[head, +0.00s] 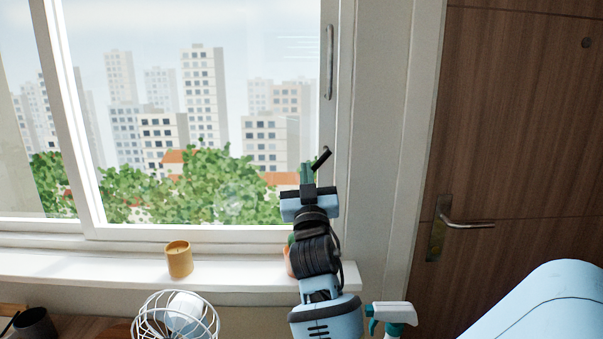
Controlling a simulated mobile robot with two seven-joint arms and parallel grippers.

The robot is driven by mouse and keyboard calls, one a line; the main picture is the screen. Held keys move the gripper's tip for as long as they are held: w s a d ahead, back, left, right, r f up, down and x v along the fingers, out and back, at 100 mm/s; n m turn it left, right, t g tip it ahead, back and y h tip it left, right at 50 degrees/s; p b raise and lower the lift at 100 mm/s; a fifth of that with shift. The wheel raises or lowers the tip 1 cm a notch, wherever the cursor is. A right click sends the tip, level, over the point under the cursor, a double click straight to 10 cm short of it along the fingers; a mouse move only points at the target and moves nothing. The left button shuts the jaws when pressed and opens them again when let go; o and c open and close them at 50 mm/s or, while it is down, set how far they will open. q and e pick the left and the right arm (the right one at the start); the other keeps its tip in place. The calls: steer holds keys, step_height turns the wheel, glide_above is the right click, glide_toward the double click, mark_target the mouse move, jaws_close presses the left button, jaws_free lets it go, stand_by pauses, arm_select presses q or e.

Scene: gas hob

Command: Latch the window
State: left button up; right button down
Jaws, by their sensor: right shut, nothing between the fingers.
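The window (215,232) has a white frame, and its right pane fills the middle of the head view. A pale vertical handle (329,62) is on the right upright of the frame. Lower on that upright is a small dark lever (321,158), tilted up to the right, which looks like the latch. My right gripper (309,188) is shut and empty, pointing up just below the lever. I cannot tell whether it touches the lever. My left gripper is not in view.
A yellow candle cup (179,260) stands on the white sill (100,268). A green plant (306,173) is partly hidden behind my right arm. A brown door (520,130) is right.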

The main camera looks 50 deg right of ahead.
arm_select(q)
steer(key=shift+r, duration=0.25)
arm_select(e)
steer(key=shift+s+d+f, duration=0.45)
steer(key=shift+s+f, duration=0.1)
steer(key=shift+f, duration=0.15)
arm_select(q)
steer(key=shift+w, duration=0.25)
arm_select(e)
steer(key=shift+s+f, duration=0.1)
steer(key=shift+s, duration=0.05)
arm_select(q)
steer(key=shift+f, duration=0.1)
